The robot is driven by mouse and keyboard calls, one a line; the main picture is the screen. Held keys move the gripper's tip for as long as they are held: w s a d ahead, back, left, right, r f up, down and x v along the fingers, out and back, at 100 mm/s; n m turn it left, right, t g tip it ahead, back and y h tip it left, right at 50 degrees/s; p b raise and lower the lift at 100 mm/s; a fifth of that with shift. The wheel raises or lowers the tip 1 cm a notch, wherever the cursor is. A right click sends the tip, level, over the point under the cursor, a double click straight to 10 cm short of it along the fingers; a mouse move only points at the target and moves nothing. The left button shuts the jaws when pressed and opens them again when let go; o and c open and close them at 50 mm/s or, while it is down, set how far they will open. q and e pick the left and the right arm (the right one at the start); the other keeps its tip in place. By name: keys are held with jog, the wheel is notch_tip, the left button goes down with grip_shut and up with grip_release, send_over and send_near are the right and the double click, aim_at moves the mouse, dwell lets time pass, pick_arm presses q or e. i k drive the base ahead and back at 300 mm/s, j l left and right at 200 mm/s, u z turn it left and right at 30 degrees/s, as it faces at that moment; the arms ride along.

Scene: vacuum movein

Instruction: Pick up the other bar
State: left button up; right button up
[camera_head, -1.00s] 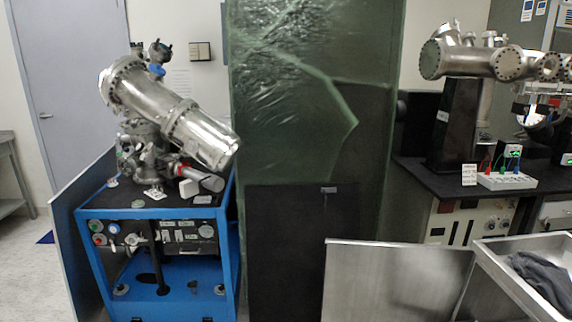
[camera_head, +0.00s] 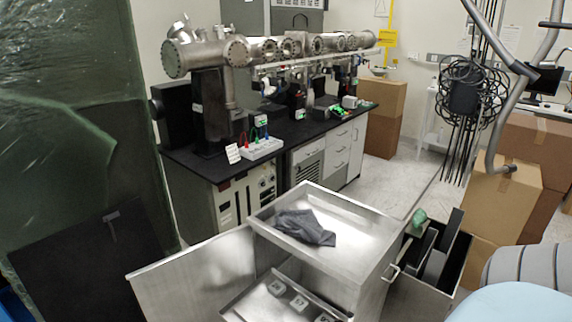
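Neither of my grippers is in view. I cannot identify a bar for certain. Long dark grey pieces (camera_head: 435,268) stand in an open metal bin (camera_head: 409,300) at the right side of the steel cart (camera_head: 350,272); they may be bars, but their lower parts are hidden. Small square metal pieces (camera_head: 278,288) lie in the cart's pulled-out lower tray (camera_head: 252,308), partly cut off by the bottom edge.
A dark cloth (camera_head: 305,228) lies on the cart top. A green crumpled item (camera_head: 419,219) sits by the bin. A steel door panel (camera_head: 195,280) sticks out left. A black bench (camera_head: 285,143) with vacuum tubes stands behind. Cardboard boxes (camera_head: 502,205) stand right. Green plastic sheeting hangs left.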

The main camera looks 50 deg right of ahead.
aim_at(368, 223)
jog(key=z, duration=1.85)
jog(key=i+l+u, duration=0.4)
jog(key=l+u, duration=0.15)
jog(key=i+l+u, duration=0.25)
jog(key=l, duration=0.2)
jog(key=l+u, duration=0.55)
jog(key=l, duration=0.2)
jog(key=i+l+u, duration=0.1)
jog(key=l+u, duration=0.15)
jog(key=l, duration=0.2)
